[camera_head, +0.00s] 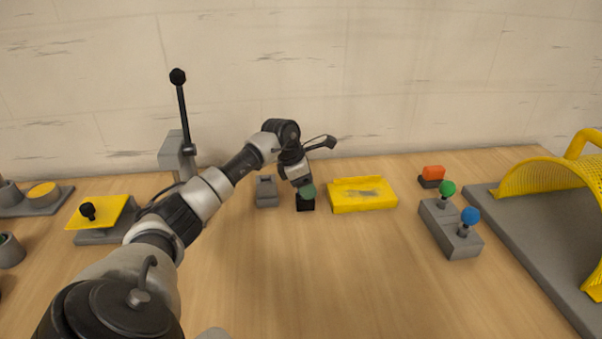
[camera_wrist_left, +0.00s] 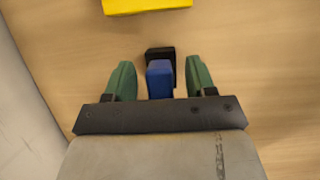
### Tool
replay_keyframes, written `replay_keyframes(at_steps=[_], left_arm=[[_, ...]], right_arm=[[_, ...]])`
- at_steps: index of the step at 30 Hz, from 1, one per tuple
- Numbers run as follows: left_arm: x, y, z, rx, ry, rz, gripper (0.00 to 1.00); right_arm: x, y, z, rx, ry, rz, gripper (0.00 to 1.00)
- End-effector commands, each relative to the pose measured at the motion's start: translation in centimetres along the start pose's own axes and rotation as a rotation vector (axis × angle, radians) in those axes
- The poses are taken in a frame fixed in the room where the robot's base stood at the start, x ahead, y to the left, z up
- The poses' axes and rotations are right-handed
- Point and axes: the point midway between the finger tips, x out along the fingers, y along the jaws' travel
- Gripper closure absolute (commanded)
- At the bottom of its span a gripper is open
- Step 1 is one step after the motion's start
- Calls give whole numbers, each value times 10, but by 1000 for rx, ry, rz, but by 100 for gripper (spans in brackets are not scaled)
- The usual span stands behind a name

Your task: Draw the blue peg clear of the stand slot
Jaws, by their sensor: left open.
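The blue peg (camera_wrist_left: 160,80) shows in the left wrist view, standing in the black stand (camera_wrist_left: 162,54). In the head view the black stand (camera_head: 306,205) sits on the table below my left gripper (camera_head: 307,191), and the peg is hidden there behind the gripper. In the left wrist view the green fingers of my left gripper (camera_wrist_left: 160,76) are open, one on each side of the peg, with a visible gap on both sides. The peg is not gripped. My right gripper is not in view.
A yellow tray (camera_head: 362,207) lies just right of the stand, and a grey slotted block (camera_head: 266,192) is just left. A grey base (camera_head: 450,229) with green and blue knobs stands further right. A tall lever (camera_head: 184,110) is at back left. The front middle table is clear.

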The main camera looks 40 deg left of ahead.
Motion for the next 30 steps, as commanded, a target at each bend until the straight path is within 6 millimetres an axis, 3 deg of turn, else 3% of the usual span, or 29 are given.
replay_keyframes(at_steps=[11,22,30], left_arm=[[7,0,0,0,-1,0,45],[7,0,0,0,0,0,98],[1,0,2,0,-1,1,100]], right_arm=[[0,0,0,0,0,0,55],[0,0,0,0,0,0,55],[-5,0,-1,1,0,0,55]])
